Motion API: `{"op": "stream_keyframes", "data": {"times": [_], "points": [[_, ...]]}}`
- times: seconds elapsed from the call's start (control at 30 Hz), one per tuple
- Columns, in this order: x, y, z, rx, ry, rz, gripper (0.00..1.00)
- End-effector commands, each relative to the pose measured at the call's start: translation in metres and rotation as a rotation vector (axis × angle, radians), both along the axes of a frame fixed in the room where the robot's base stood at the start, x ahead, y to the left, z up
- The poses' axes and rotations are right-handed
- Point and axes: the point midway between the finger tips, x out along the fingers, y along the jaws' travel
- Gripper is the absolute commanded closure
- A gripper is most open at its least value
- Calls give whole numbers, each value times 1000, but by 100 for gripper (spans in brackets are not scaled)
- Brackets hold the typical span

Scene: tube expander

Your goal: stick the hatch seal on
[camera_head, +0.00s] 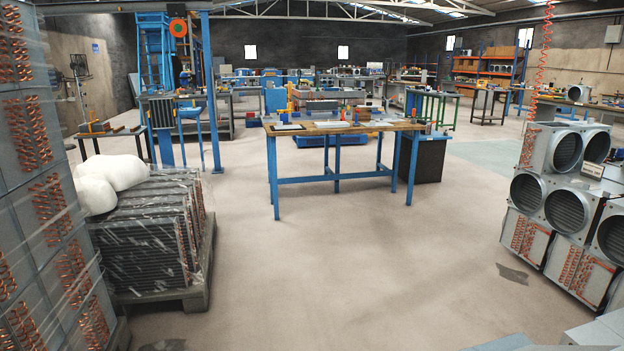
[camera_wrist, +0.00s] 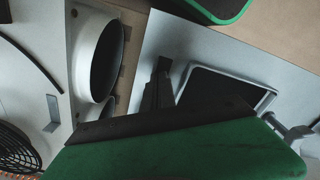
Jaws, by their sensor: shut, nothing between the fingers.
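My gripper (camera_wrist: 163,64) shows in the wrist view as dark fingers, shut with nothing between them, over a light grey metal panel (camera_wrist: 200,42). Right of the fingertips, a rectangular frame (camera_wrist: 262,84) with a pale rim and rounded corners surrounds a dark area; it looks like the hatch. The green and black body in front hides its lower part. I cannot pick out the hatch seal for certain. A thin black curved strip (camera_wrist: 36,64) lies on the pale surface at the left, but I cannot tell whether it is the seal. The head view does not show my gripper.
A round duct collar (camera_wrist: 98,55) stands left of the fingers. A green-edged dark item (camera_wrist: 212,8) is at the top. In the head view, grey duct units (camera_head: 566,205) stand right, a wrapped pallet stack (camera_head: 150,240) left, and a blue-legged workbench (camera_head: 335,181) ahead. The middle floor is clear.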

Motion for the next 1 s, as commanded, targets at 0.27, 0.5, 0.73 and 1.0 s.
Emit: {"op": "stream_keyframes", "data": {"times": [0.27, 0.5, 0.73, 1.0], "points": [[0, 0, 28, 0, 0, 0, 100], [0, 0, 50, 0, 0, 0, 100], [0, 0, 61, 1, 0, 0, 100], [9, 0, 69, -6, -1, 15, 100]]}}
